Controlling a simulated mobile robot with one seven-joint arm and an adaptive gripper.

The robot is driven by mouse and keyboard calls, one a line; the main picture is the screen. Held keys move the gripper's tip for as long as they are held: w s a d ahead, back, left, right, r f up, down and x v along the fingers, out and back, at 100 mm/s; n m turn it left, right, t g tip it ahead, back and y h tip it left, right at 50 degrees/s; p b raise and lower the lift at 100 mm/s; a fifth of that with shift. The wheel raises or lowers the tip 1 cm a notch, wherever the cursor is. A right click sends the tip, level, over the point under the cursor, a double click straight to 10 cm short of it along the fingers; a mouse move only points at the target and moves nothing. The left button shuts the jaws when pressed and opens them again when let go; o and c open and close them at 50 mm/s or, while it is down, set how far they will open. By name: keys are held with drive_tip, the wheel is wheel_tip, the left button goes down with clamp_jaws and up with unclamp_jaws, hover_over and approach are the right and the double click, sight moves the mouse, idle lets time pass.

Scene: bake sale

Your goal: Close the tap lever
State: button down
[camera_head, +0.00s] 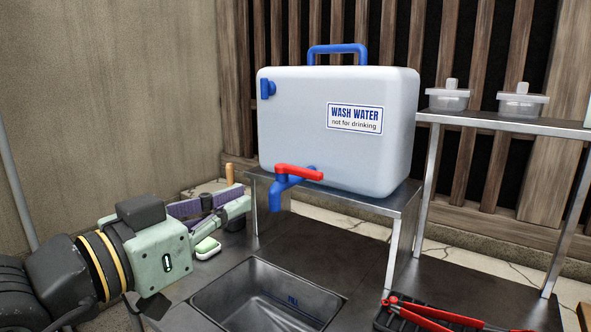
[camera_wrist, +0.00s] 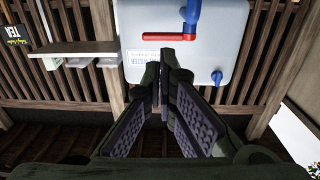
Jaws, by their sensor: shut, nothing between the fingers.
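The tap has a blue spout (camera_head: 277,196) pointing down at the front of a white water tank (camera_head: 300,110) labelled "WASH WATER". Its red lever (camera_head: 300,172) lies sideways, reaching right from the tap body. In the wrist view, which looks upside down, the red lever (camera_wrist: 168,37) and blue spout (camera_wrist: 191,14) are at the top. My gripper (camera_head: 245,203) is left of the tap and lower, apart from it. In the wrist view, my gripper (camera_wrist: 163,72) has its fingertips together with nothing between them, and the lever lies beyond the tips.
The tank stands on a metal stand (camera_head: 400,205) above a sink (camera_head: 265,300). Red-handled tongs (camera_head: 435,315) lie at front right. A shelf (camera_head: 500,122) with clear tubs is at right. Space before the tap is clear.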

sight(304, 174)
drive_tip(key=p+x, duration=0.2)
drive_tip(key=x, duration=1)
drive_tip(key=shift+w+p, duration=0.1)
drive_tip(key=shift+p, duration=0.25)
drive_tip(key=shift+d, duration=0.1)
drive_tip(key=shift+w+d, duration=0.3)
